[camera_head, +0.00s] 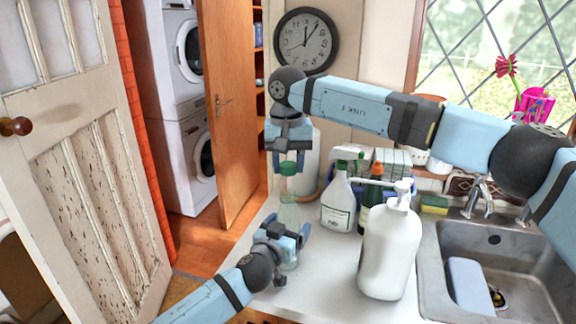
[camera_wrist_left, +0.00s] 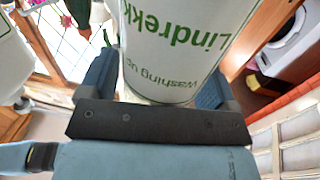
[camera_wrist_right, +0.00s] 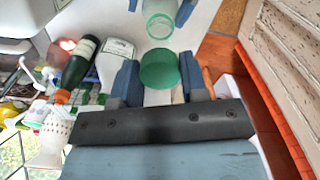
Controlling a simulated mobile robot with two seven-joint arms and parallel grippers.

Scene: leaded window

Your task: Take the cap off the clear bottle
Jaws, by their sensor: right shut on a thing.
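The clear, green-tinted bottle (camera_head: 289,215) stands upright at the counter's left side. My left gripper (camera_head: 281,238) is around its lower body and looks shut on it. The left wrist view (camera_wrist_left: 158,92) shows a white surface with green text filling the space between the fingers. My right gripper (camera_head: 288,160) points down above the bottle and is shut on the green cap (camera_head: 288,170). In the right wrist view the cap (camera_wrist_right: 160,70) sits between the fingertips, apart from the bottle's open mouth (camera_wrist_right: 160,27).
A large white pump bottle (camera_head: 388,250) stands at the front right. A spray bottle (camera_head: 337,205) and a dark green bottle (camera_head: 369,200) stand behind it. The sink (camera_head: 500,250) is at the right, a yellow-green sponge (camera_head: 434,204) at its back edge. An open door (camera_head: 85,170) is at the left.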

